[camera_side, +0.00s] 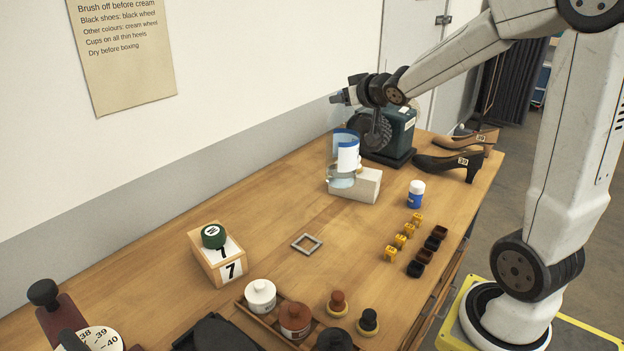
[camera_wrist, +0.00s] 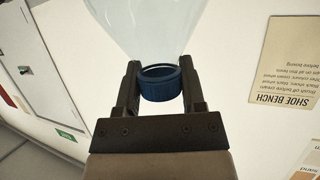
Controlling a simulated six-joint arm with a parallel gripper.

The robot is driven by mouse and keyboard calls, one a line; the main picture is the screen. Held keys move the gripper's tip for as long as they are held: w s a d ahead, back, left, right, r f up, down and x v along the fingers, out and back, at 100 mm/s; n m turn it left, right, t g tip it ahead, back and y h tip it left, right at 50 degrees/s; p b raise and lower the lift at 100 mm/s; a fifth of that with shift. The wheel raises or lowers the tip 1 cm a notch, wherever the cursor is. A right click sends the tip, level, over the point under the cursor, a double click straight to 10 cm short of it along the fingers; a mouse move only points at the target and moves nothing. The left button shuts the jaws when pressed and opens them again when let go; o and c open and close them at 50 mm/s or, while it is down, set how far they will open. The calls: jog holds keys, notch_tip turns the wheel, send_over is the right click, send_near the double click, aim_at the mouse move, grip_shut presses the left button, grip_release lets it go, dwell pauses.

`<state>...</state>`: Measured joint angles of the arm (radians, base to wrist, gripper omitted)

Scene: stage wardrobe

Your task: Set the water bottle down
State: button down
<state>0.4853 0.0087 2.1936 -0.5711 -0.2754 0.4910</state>
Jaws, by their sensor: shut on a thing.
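The water bottle (camera_side: 347,157) is clear, with a blue band and a white label, and stands out upright below my gripper (camera_side: 338,97) in the side view. My gripper is level and shut on the bottle's blue cap, which shows between the fingers (camera_wrist: 160,86) in the wrist view. The clear shoulder (camera_wrist: 145,25) spreads beyond the cap there. In the side view the bottle's lower end overlaps a pale block (camera_side: 367,187) on the bench. I cannot tell whether the bottle touches the block or hangs above it.
A dark green machine with brush wheels (camera_side: 398,135) stands close behind the bottle. Heeled shoes (camera_side: 450,165) and a small blue-and-white bottle (camera_side: 416,194) are to the right. A grey square frame (camera_side: 307,244) lies on open bench nearer the camera. A numbered block (camera_side: 218,262) carries a green tin.

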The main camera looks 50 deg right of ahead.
jog(key=w+a+n+t+y, duration=0.1)
jog(key=a+n+y, duration=0.3)
jog(key=a, duration=1)
jog(key=shift+f+n+y, duration=0.4)
jog(key=shift+y, duration=0.4)
jog(key=w+d+f, duration=0.1)
jog(key=w+f, duration=0.8)
jog(key=w, duration=0.4)
jog(key=shift+w+d, duration=0.2)
jog(key=shift+d, duration=0.05)
jog(key=shift+f, duration=0.2)
